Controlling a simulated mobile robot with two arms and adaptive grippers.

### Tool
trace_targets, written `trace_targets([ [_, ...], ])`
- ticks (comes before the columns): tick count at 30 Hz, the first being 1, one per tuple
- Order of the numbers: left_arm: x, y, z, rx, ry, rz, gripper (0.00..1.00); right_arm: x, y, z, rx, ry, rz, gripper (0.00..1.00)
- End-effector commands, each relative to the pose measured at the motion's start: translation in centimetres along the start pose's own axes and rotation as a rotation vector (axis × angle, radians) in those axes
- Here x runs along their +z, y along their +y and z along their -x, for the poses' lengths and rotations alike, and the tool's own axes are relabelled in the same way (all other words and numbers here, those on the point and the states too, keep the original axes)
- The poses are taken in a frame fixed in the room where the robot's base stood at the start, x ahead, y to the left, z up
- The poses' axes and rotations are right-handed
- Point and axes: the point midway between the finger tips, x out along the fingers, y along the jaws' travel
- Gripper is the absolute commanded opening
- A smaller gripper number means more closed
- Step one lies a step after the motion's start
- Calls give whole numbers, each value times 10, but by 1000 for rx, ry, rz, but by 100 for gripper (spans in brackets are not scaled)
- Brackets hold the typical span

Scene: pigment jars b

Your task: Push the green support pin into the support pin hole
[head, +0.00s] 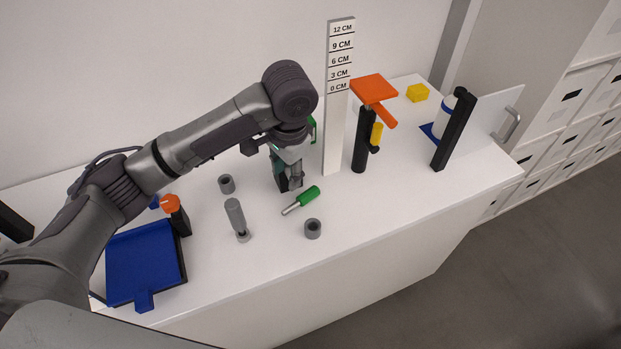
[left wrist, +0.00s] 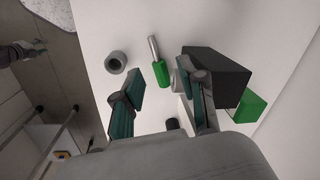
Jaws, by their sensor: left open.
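The green support pin (head: 309,196) lies on the white table, its metal shaft pointing to the front left in the head view. It also shows in the left wrist view (left wrist: 161,73), beyond and between the fingertips. My left gripper (head: 290,181) points down just behind the pin, open and empty. A black block (left wrist: 216,74) with a green part (left wrist: 250,107) stands beside its right finger in the wrist view. A short grey cylinder (left wrist: 180,80) shows by that finger. I cannot make out the support pin hole. A grey part of mine at the wrist view's upper left may be my right gripper.
Grey rings (head: 313,229) (head: 226,184) and a grey peg (head: 236,217) stand near the pin. A blue tray (head: 146,262) is at the left. A height scale (head: 337,120), an orange-topped black post (head: 360,140) and a black bar (head: 454,132) stand to the right. The front right tabletop is clear.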

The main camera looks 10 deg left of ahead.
Motion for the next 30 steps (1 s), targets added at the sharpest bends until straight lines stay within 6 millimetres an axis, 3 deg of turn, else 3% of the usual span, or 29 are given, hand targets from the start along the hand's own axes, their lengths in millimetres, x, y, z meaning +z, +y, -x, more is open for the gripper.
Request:
trace_targets([
  [2,1,1,-13,2,-6,-1,41,4,-1,4,-1,-6,-1,40],
  [9,1,1,-59,2,-3,-1,41,68,-12,17,-15,-104,-1,40],
  [11,0,1,-68,2,-1,-2,41,77,-14,19,-17,-117,-1,40],
  [14,0,1,-77,1,1,-1,41,72,-14,19,-17,-110,-1,40],
  [19,0,1,-88,1,-1,-1,41,31,-8,21,-10,-47,0,40],
  [22,0,2,-103,2,-2,-2,41,16,-6,28,-7,-26,0,40],
  [26,0,2,-122,1,0,-2,41,19,-6,31,-8,-33,0,40],
  [30,-1,2,-131,0,3,-3,41,38,-9,34,-12,-62,0,40],
])
